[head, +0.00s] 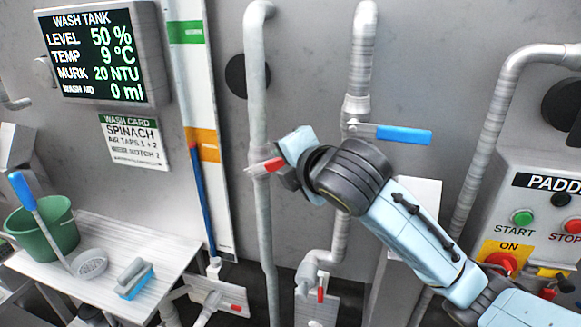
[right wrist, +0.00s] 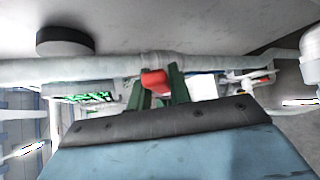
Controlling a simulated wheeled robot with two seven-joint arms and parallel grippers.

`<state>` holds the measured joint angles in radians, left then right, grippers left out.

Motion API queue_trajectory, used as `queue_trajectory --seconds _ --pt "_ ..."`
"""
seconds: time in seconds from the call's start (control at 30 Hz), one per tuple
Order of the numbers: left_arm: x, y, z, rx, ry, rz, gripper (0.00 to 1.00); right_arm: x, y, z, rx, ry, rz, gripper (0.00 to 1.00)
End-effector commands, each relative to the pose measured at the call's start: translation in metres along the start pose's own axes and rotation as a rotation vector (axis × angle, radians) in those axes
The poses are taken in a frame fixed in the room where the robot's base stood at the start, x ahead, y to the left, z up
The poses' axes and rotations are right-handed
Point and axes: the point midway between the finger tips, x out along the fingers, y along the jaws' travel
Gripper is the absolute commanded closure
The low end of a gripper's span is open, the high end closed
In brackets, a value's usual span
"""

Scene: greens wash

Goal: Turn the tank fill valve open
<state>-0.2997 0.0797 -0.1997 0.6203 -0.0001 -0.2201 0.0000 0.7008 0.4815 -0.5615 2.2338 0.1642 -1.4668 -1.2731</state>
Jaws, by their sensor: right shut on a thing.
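A red valve handle (head: 264,167) sits on a light vertical pipe (head: 257,100) on the wall, left of my right gripper (head: 284,172). The right gripper is shut on this red handle. The right wrist view shows the red handle (right wrist: 153,81) between the green fingers of the gripper (right wrist: 158,88), close to the pipe (right wrist: 70,68). The gripper hides part of the handle, and its label is not visible. A second valve with a blue handle (head: 403,134) is on the pipe to the right, its handle pointing right. My left gripper is not in view.
The wash tank display (head: 103,55) reads level 50 %, 9 °C, 20 NTU. A white table (head: 150,250) at lower left bears a green bucket (head: 45,235) and a brush (head: 133,278). A control panel (head: 535,215) with buttons stands at right, near my right arm.

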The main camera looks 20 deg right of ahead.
Motion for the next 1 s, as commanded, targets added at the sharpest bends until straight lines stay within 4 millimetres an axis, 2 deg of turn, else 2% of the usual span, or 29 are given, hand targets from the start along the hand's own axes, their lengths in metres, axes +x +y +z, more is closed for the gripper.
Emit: queue_trajectory --seconds 0.23,0.77,0.8,0.93,1.0 --pt "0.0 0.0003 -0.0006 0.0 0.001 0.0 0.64 0.0004 0.0085 0.0001 -0.066 -0.001 -0.064 1.0" --pt "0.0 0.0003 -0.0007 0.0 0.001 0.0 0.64 0.0007 0.0097 -0.0009 -0.084 0.002 -0.084 1.0" --pt "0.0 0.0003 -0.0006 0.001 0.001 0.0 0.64 0.0007 0.0097 -0.0009 -0.083 0.002 -0.084 0.76" --pt "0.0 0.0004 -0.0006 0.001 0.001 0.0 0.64 0.0007 0.0097 -0.0009 -0.083 0.001 -0.084 0.59" --pt "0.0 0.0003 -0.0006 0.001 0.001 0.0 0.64 0.0007 0.0097 -0.0009 -0.083 0.001 -0.084 0.58"
